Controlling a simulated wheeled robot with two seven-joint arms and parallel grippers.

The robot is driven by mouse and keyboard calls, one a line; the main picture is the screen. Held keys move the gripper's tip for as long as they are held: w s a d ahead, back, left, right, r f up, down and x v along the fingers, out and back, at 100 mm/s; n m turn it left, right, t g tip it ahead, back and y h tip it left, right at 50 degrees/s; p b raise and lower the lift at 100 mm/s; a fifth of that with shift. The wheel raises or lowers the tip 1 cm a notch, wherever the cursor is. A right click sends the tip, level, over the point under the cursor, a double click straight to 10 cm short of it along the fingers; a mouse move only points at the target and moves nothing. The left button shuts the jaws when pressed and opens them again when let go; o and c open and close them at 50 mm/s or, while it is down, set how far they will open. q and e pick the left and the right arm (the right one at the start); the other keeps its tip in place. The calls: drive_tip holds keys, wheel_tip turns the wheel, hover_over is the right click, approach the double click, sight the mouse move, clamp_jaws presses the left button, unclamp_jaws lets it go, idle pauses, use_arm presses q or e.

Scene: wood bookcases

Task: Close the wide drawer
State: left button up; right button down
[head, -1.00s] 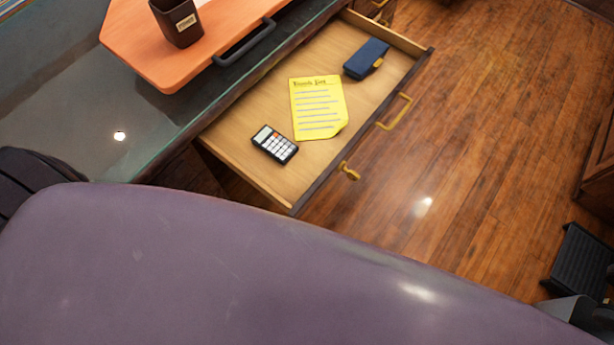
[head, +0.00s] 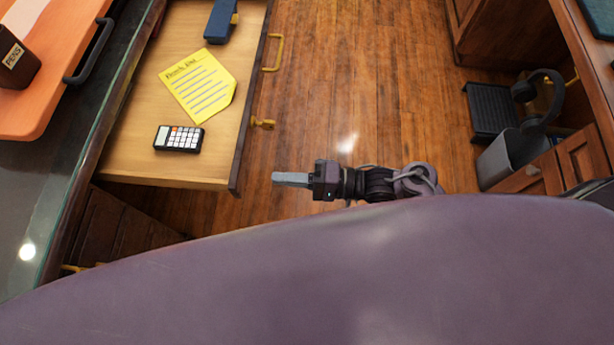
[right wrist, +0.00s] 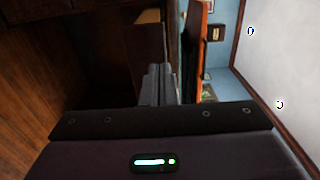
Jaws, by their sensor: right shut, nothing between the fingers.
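The wide drawer (head: 137,165) stands pulled open from the desk at the left of the head view. A calculator (head: 179,139), a yellow paper list (head: 199,88) and a dark blue item (head: 221,20) lie inside. My right gripper (head: 277,179) is shut and empty, to the right of the drawer front's near corner and apart from it in the picture. Its fingers also show in the right wrist view (right wrist: 157,84). My left gripper is not in view.
The glass-topped desk (head: 50,180) holds an orange board (head: 50,75) with a black handle and a pen cup (head: 12,62). Open wood floor (head: 345,90) lies right of the drawer. A grey bin (head: 505,158), headphones (head: 540,100) and cabinets stand at the right.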

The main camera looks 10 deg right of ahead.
sight(240, 175)
drive_tip(key=x, duration=0.6)
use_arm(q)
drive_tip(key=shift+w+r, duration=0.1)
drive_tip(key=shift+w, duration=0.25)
use_arm(e)
drive_tip(key=shift+a, duration=0.2)
drive_tip(key=shift+w, duration=0.1)
